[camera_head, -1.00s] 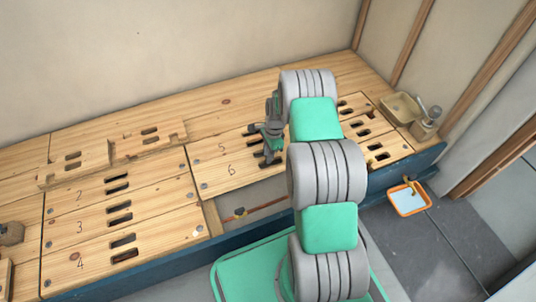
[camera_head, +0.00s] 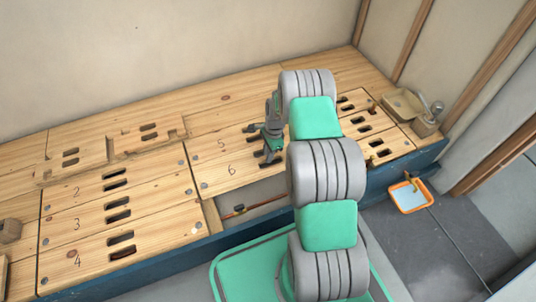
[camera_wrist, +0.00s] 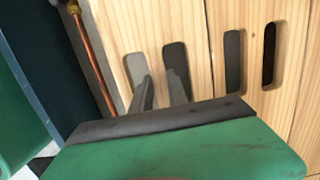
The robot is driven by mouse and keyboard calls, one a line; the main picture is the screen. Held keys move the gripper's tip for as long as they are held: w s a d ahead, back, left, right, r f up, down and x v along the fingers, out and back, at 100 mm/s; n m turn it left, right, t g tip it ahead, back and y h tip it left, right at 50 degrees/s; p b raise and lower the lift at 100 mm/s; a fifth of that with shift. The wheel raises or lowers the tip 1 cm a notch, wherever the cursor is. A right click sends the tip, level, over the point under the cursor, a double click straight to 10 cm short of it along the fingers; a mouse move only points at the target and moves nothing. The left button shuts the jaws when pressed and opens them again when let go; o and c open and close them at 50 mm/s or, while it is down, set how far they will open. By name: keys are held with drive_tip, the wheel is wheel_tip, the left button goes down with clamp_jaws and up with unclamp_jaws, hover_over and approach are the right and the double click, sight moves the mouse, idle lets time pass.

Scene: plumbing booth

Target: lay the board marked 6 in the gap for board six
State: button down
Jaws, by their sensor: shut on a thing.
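The board marked 6 (camera_head: 215,181) is a pale wooden board with slots, just in front of the board marked 5 (camera_head: 208,150). An open gap (camera_head: 268,193) with a copper pipe (camera_head: 238,209) runs along its front side. My gripper (camera_head: 270,158) points down at the board's slotted part. In the wrist view my gripper's fingers (camera_wrist: 162,90) reach into two slots of the board (camera_wrist: 118,30), shut on the wood between them. My arm hides the board's right end and part of the gap. I cannot tell whether the board lies flat or slightly raised.
Boards marked 2, 3 and 4 (camera_head: 100,262) lie on the left. A loose-looking slotted board (camera_head: 150,145) is behind them. A blue front edge (camera_head: 160,258) borders the deck. An orange-rimmed tray (camera_head: 410,208) is on the floor at right.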

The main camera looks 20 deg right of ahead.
drive_tip(key=shift+f, duration=0.1)
idle(0.4)
drive_tip(key=c, duration=1.2)
unclamp_jaws()
drive_tip(key=shift+s+f, duration=0.1)
